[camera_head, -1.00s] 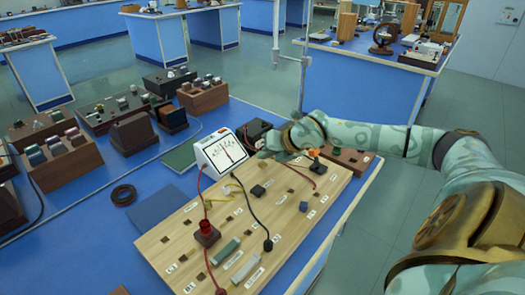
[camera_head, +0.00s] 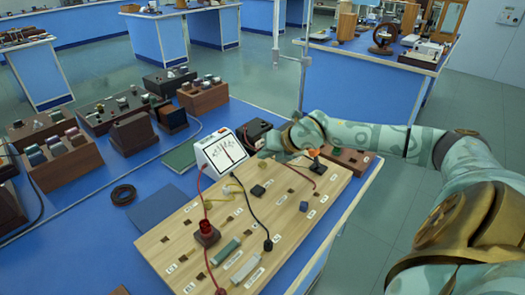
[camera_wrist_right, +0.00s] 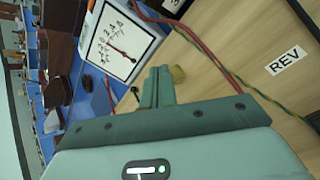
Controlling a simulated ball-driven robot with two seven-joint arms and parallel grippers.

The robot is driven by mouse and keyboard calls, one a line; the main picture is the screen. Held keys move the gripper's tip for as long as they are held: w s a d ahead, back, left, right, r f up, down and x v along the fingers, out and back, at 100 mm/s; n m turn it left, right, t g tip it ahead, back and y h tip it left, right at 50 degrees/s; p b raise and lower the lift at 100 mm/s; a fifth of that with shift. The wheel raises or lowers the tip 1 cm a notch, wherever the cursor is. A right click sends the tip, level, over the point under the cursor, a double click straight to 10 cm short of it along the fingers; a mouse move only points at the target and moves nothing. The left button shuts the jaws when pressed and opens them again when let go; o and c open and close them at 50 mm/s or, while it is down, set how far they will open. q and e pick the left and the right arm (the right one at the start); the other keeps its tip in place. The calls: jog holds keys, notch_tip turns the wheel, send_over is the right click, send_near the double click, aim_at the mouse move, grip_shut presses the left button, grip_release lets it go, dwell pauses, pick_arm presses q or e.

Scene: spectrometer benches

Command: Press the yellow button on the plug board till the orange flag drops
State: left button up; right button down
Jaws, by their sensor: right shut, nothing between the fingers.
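The plug board (camera_head: 215,240) is a pale wooden board on the blue bench. My right gripper (camera_head: 266,153) is over its far end, beside the white meter. In the right wrist view its two green fingers (camera_wrist_right: 158,84) are together with nothing between them. In the head view the hand hides that spot. An orange piece, likely the flag (camera_head: 313,152), shows just right of the hand; its exact position is too small to tell. My left gripper is out of view.
The white meter (camera_head: 221,150) stands close to the gripper's left. Red and black leads (camera_head: 250,210) cross the board, and a red lead passes near the fingers. A REV label (camera_wrist_right: 285,60) lies beside them. Wooden component racks (camera_head: 62,160) stand at the left.

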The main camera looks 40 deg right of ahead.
jog(key=shift+f, duration=0.4)
jog(key=shift+f, duration=0.45)
dwell(0.9)
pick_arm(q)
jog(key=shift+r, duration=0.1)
pick_arm(e)
jog(key=shift+r, duration=0.1)
pick_arm(q)
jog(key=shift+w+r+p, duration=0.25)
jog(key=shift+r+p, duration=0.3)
jog(key=shift+p, duration=0.15)
pick_arm(e)
jog(key=shift+r, duration=0.8)
